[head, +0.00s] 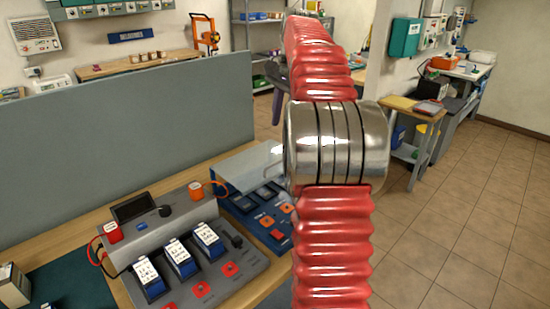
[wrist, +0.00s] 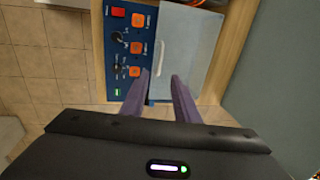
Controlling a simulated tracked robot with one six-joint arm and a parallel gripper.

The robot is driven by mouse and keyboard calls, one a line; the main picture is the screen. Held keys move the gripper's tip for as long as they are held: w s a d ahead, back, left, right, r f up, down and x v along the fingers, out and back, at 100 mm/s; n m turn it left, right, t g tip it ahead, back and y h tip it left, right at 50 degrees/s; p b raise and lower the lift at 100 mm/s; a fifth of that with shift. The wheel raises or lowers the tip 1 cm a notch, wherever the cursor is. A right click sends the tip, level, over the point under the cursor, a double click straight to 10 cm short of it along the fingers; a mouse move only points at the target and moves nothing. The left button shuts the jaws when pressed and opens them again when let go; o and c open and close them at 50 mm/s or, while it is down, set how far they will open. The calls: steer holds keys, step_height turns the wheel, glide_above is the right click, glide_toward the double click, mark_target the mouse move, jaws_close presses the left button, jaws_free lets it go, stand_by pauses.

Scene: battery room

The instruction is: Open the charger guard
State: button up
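The charger guard (wrist: 190,38) is a pale, see-through panel over one part of a blue charger (wrist: 122,72) in the wrist view. A light bar handle (wrist: 159,57) runs along its left side. The guard (head: 246,163) also shows in the head view, partly hidden by my red arm; its exact tilt is hard to tell. My gripper (wrist: 160,76) is open, its two purple fingers apart and pointing at the guard's handle edge. The handle lies just beyond the fingertips, and nothing shows between them.
A grey battery station (head: 200,262) with several blue-and-white packs stands left of the charger on the wooden bench. A grey partition (head: 120,150) rises behind it. The charger's orange buttons (wrist: 136,47) and red switch (wrist: 118,12) lie beside the guard. Tiled floor is clear at right.

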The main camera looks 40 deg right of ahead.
steer(key=shift+f, duration=0.15)
glide_above(275, 173)
step_height(275, 173, down, 13)
steer(key=shift+f, duration=0.15)
stand_by(0.4)
jaws_close()
steer(key=shift+a, duration=0.1)
stand_by(0.6)
